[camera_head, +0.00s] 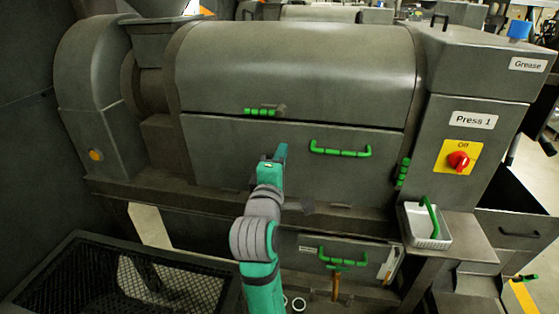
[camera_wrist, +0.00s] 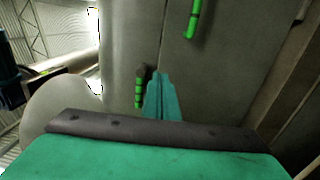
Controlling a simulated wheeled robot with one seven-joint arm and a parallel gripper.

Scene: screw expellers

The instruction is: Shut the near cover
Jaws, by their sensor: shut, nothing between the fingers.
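The near cover (camera_head: 230,150) is the flat grey front panel of the press, below the rounded upper cover (camera_head: 300,65). It lies close against the press body, with a dark seam along its top edge; I cannot tell if it is fully seated. Its green bar handle (camera_head: 340,152) is right of my gripper. A green ribbed latch handle (camera_head: 263,112) sits at the top seam, and another (camera_head: 403,172) at the right edge. My gripper (camera_head: 280,152) is shut and empty in front of the panel. In the wrist view, its fingers (camera_wrist: 163,95) point at the panel beside the latch handle (camera_wrist: 138,90).
A control cabinet with a red switch (camera_head: 459,160) at Off stands right. A lower drawer (camera_head: 305,247) is beneath the panel. A black mesh crate (camera_head: 72,241) stands at the lower left.

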